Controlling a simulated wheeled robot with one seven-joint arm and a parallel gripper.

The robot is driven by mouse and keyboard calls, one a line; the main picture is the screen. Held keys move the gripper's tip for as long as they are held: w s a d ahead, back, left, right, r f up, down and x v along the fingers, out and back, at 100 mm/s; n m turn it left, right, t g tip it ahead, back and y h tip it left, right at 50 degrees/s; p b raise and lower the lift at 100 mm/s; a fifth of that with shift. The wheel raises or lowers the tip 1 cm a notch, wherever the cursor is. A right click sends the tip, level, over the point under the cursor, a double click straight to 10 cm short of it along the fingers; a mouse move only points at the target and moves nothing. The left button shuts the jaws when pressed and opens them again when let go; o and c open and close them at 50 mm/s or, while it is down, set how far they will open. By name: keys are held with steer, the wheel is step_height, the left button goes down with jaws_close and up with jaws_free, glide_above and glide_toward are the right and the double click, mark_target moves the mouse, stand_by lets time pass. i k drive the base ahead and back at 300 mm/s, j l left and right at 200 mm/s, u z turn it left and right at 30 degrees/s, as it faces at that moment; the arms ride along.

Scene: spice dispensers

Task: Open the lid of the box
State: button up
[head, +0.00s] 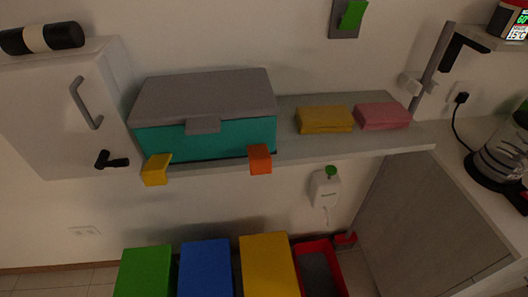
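The box has a teal body (165,142) and a grey lid (205,92). It stands on the left part of a pale wall shelf (330,147). The lid is shut, lying flat on the body, and a grey tab (203,125) sticks out at the middle of its front edge. The inside of the box is hidden. My gripper is not in view.
A yellow block (156,170) and an orange block (260,160) sit at the shelf's front edge below the box. Yellow (324,119) and pink (382,116) sponge-like pads lie to its right. A white cabinet (55,110) adjoins its left. Coloured bins (206,270) stand below.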

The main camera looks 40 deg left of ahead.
mark_target(200, 101)
steer(key=u, duration=1.3)
